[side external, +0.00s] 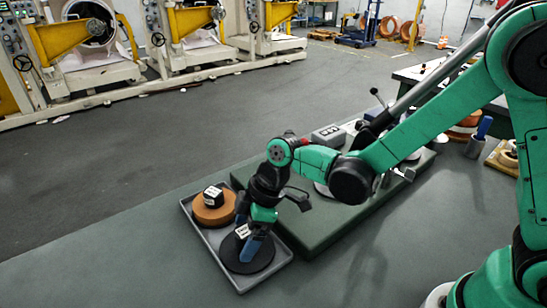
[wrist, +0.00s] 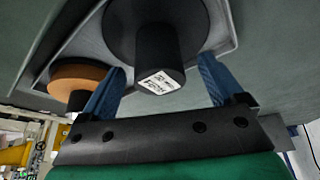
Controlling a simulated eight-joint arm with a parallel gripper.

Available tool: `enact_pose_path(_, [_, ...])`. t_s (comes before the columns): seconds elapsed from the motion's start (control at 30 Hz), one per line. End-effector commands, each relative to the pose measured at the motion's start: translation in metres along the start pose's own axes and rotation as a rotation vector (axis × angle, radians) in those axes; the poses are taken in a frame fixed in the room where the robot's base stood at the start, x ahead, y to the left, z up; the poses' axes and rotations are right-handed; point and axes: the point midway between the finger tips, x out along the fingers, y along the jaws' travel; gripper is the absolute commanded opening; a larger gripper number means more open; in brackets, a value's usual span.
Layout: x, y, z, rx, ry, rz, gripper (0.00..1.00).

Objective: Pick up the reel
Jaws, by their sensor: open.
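A black reel (side external: 262,262) with a wide flat flange lies in the grey tray (side external: 195,229), at its near end. Its upright black hub with a white label also shows in the wrist view (wrist: 148,45). My gripper (side external: 249,248) points down over this reel. In the wrist view its blue fingers (wrist: 161,66) are apart, one on each side of the hub, with gaps showing. A second reel, copper-coloured (side external: 210,212) with a black labelled hub, lies at the tray's far end; it also shows in the wrist view (wrist: 78,78). My gripper partly hides the black reel in the side view.
A raised dark green platform (side external: 310,236) stands right beside the tray, with a grey box (side external: 329,136) and other items on it. More spools (side external: 508,158) stand at the far right. The bench left of the tray is clear. Machines line the back.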

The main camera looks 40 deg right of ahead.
Motion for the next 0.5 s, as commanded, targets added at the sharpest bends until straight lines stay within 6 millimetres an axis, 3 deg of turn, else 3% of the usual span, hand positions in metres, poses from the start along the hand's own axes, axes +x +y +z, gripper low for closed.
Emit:
enact_pose_path(0.33, [0.0051, 0.0000, 0.0003, 0.001, 0.000, 0.001, 0.88])
enact_pose_path(0.37, [0.0051, 0.0000, 0.0003, 0.001, 0.000, 0.001, 0.85])
enact_pose_path(0.5, [0.0050, 0.0000, 0.0003, 0.001, 0.000, 0.001, 0.46])
